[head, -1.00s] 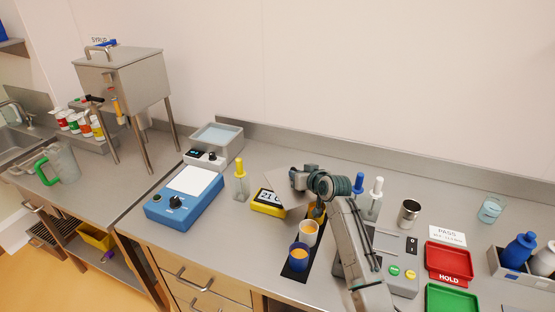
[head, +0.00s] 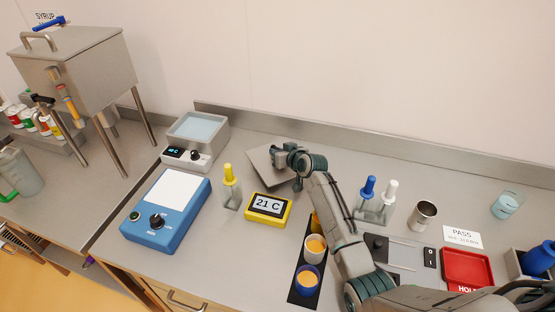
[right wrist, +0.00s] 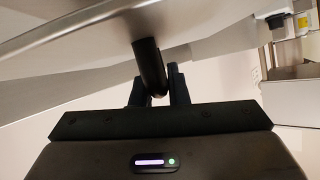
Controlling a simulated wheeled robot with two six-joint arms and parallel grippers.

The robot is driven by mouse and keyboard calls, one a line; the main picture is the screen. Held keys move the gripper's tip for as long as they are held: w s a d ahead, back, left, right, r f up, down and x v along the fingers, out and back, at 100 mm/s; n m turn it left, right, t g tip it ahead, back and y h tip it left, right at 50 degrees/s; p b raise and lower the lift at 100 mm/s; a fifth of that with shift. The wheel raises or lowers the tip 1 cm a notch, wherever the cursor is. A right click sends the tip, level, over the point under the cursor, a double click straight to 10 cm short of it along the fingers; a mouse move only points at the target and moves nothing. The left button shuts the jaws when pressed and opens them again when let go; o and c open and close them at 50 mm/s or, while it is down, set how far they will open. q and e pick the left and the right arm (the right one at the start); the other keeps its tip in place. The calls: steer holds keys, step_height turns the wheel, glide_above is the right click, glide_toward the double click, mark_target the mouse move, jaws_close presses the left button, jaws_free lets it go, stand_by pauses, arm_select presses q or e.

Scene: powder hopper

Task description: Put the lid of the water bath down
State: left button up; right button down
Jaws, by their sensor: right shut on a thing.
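The water bath (head: 182,153) is a grey box at the back left of the bench, its top open with pale blue water showing. Its lid (head: 262,168) is a flat grey square plate, to the right of the bath and apart from it. My right gripper (head: 283,157) is shut on the lid's handle. In the right wrist view the dark handle (right wrist: 149,62) sits between the jaws (right wrist: 152,88), under the lid's pale edge (right wrist: 85,20). Whether the lid touches the bench is hard to tell. My left gripper is out of view.
A yellow 21 C display (head: 268,208) and a yellow-capped bottle (head: 230,188) stand in front of the lid. A blue device with a white plate (head: 160,225) is front left. Cups (head: 308,280) stand beside my right arm. The bench behind the lid looks clear.

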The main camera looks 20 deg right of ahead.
step_height(320, 180, down, 3)
steer(key=shift+f+p, duration=0.2)
steer(key=shift+p, duration=0.25)
steer(key=shift+f, duration=0.5)
steer(key=c, duration=1.4)
jaws_free()
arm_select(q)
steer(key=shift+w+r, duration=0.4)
